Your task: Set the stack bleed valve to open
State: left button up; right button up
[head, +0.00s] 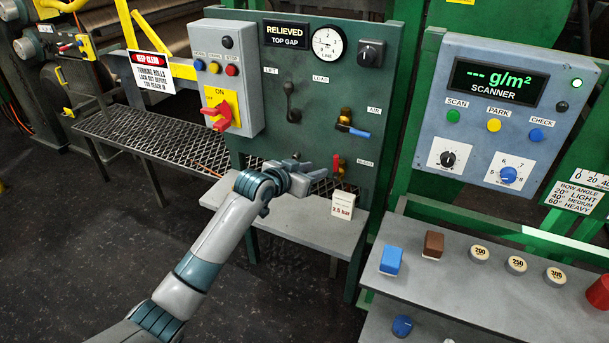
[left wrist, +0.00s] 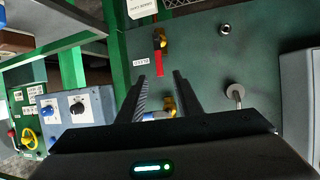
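The bleed valve is on the green panel, at its lower right, beside the BLEED label. Its red lever (head: 336,163) points up from a brass body. In the left wrist view, the red lever (left wrist: 159,69) and brass body (left wrist: 160,39) lie just beyond the fingertips. My left gripper (head: 322,174) is just left of the valve in the head view. In the left wrist view its fingers (left wrist: 161,76) are apart with nothing held between them. I cannot tell whether a finger touches the lever. My right gripper is not in view.
The blue-handled AIR valve (head: 353,130) sits just above, with the LOAD lever (head: 291,100) left of it. A sign (head: 286,35) reads RELIEVED TOP GAP. The scanner box (head: 506,115) is at right.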

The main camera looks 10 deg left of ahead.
pick_arm(q)
jog(key=shift+v, duration=2)
jog(key=s+a+f+n+g+y, duration=0.1)
jog(key=s+a+f, duration=0.2)
jog(key=f, duration=0.9)
jog(key=s+a+f+n+g+y, duration=0.1)
jog(key=s+a+f, duration=0.25)
jog(key=f, duration=0.75)
jog(key=s+a+f+n+g+y, duration=0.1)
jog(key=s+a+f+y, duration=0.15)
jog(key=f, duration=0.95)
jog(key=s+a+f+g, duration=0.1)
jog(key=s+a+f, duration=0.1)
jog(key=s+f, duration=0.7)
jog(key=s+a+f+g, duration=0.2)
jog(key=s+f, duration=0.7)
jog(key=f, duration=0.1)
jog(key=s+a+f+g, duration=0.1)
jog(key=s+f, duration=0.4)
jog(key=s, duration=0.9)
jog(key=s+a+f+g+y, duration=0.1)
jog(key=s+f, duration=0.4)
jog(key=s, duration=1)
jog(key=s+a+f+g+y, duration=0.1)
jog(key=s+f, duration=0.4)
jog(key=s, duration=1)
jog(key=shift+a+f+g, duration=0.3)
jog(key=shift+f+g, duration=0.05)
jog(key=shift+g, duration=0.55)
